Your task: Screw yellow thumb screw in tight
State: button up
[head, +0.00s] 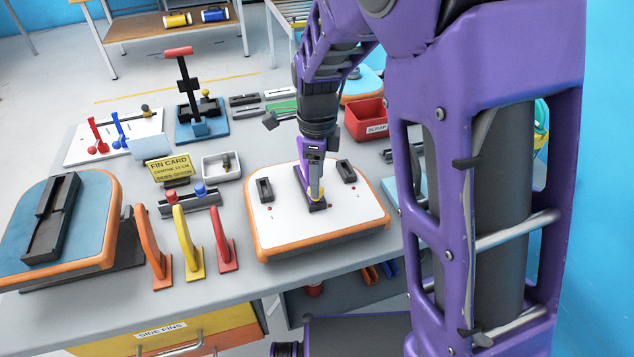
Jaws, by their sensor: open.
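The yellow thumb screw (316,192) shows as a small yellow spot at the middle fin box (318,206) on the white board with the orange rim (280,225). My gripper (316,190) points down over it, its tips at or very near the screw. The jaws are open. The arm and fingers hide part of the screw, so I cannot tell whether they touch it or how deep it sits.
Orange, yellow (186,245) and red fins stand left of the board. A blue board (95,215) lies farther left. A fin card (170,168), a small white tray (208,172) and a red scrap bin (364,122) stand behind.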

jog(key=shift+r, duration=0.85)
jog(key=n, duration=0.4)
jog(key=n, duration=0.4)
jog(key=shift+w, duration=0.1)
